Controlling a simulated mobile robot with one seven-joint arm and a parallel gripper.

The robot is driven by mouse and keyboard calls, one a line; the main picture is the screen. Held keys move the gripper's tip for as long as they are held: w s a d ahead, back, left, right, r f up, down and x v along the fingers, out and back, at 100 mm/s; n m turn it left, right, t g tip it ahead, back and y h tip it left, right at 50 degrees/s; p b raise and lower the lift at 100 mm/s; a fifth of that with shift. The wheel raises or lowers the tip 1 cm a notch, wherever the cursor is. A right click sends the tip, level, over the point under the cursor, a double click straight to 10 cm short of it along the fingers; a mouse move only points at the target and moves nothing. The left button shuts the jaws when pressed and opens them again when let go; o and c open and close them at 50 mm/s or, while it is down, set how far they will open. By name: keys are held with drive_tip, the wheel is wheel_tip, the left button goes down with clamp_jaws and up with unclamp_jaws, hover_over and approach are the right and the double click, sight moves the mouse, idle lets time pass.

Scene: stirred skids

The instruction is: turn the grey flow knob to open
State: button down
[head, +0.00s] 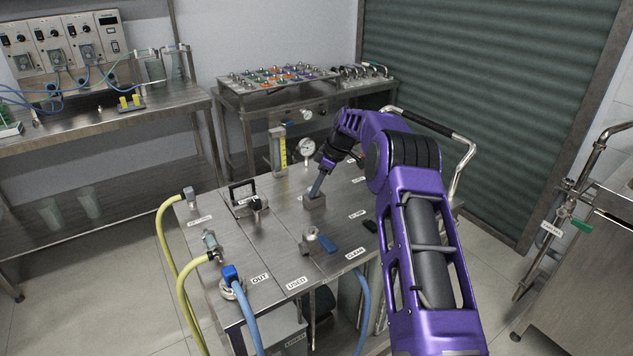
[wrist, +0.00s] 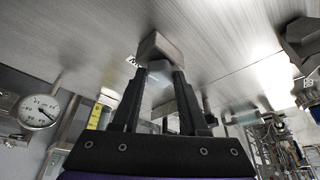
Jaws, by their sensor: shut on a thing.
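My gripper (head: 316,188) reaches down to a small grey-brown block (head: 314,202) on the steel bench top, right of the middle. In the wrist view the two dark fingers of my gripper (wrist: 159,74) are on either side of a small light grey piece, the grey flow knob (wrist: 158,66), beside the block (wrist: 161,47). The fingers are shut on it. In the head view the fingers hide the knob, and I cannot read its turn.
A flow tube with a yellow scale (head: 283,152) and a round gauge (head: 306,147) stand behind my gripper. Yellow hoses (head: 161,235) hang at the left edge.

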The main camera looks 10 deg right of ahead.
drive_tip(key=shift+w+n+g+p, duration=0.1)
drive_tip(key=shift+n+g+p, duration=0.5)
drive_tip(key=shift+n+p, duration=0.8)
drive_tip(key=shift+d+f+n, duration=0.1)
drive_tip(key=shift+n, duration=0.3)
drive_tip(key=shift+c, duration=2.2)
unclamp_jaws()
